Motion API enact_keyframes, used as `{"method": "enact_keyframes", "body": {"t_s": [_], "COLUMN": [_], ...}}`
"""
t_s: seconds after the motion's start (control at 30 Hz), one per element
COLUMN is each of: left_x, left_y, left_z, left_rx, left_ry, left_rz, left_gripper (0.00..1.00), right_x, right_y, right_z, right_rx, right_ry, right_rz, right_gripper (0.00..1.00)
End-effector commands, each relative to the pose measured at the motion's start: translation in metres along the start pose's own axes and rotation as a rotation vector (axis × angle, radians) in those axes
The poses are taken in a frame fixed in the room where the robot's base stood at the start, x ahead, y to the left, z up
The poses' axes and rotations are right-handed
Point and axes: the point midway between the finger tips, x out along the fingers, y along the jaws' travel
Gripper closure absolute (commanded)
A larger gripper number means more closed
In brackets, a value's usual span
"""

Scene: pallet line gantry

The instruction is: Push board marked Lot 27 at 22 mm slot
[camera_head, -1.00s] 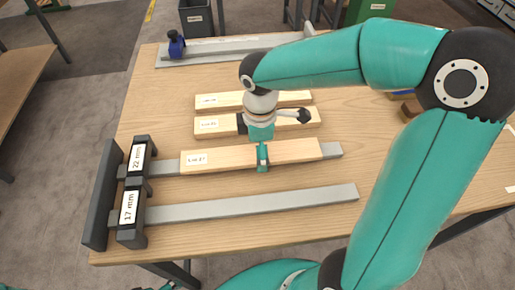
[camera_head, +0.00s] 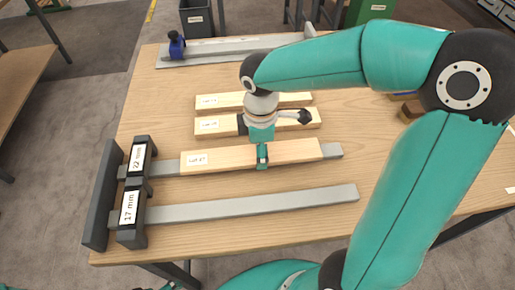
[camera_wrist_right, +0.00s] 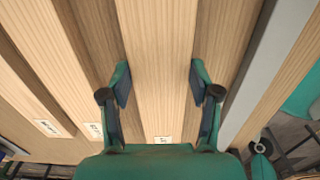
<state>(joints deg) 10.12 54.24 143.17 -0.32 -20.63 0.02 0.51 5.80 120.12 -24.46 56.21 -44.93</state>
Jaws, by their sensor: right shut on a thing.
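The pale wooden board marked Lot 27 (camera_head: 215,158) lies lengthwise on the 22 mm rail in the head view. Its labelled left end is apart from the black 22 mm slot block (camera_head: 138,158), with bare rail between. My right gripper (camera_head: 262,150) is shut on the board near its middle, from above. In the right wrist view the board (camera_wrist_right: 163,45) runs between the two fingers of the right gripper (camera_wrist_right: 160,85). Only small dark and teal tips, perhaps of my left gripper (camera_head: 166,286), show at the bottom edge of the head view.
The 17 mm slot block (camera_head: 130,215) and its bare grey rail (camera_head: 250,205) lie on the near side. Two other labelled boards (camera_head: 222,101) (camera_head: 212,124) lie behind. A dark end plate (camera_head: 101,195) stands left of the slots. A blue clamp (camera_head: 176,45) stands at the back.

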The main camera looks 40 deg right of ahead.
Motion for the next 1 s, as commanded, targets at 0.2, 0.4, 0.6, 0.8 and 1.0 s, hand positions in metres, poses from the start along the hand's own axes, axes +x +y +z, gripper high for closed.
{"method": "enact_keyframes", "body": {"t_s": [0.2, 0.4, 0.6, 0.8, 1.0], "left_x": [0.0, 0.001, 0.0, 0.0, -0.001], "left_y": [0.0, 0.0, 0.0, 0.0, 0.0], "left_z": [0.0, 0.0, 0.0, 0.0, 0.0], "left_rx": [0.0, 0.0, 0.0, 0.0, 0.0], "left_ry": [0.0, 0.0, 0.0, 0.0, 0.0], "left_rz": [0.0, 0.0, 0.0, 0.0, 0.0], "left_gripper": [0.09, 0.09, 0.09, 0.09, 0.09], "right_x": [0.002, 0.003, 0.003, 0.003, 0.003], "right_y": [-0.002, -0.003, -0.003, -0.003, -0.002], "right_z": [0.0, 0.0, -0.001, -0.007, -0.013], "right_rx": [0.001, 0.001, 0.0, -0.003, -0.003], "right_ry": [-0.001, -0.002, -0.003, -0.003, -0.002], "right_rz": [-0.007, -0.009, -0.011, -0.011, -0.01], "right_gripper": [0.78, 0.78, 0.78, 0.78, 0.78]}}
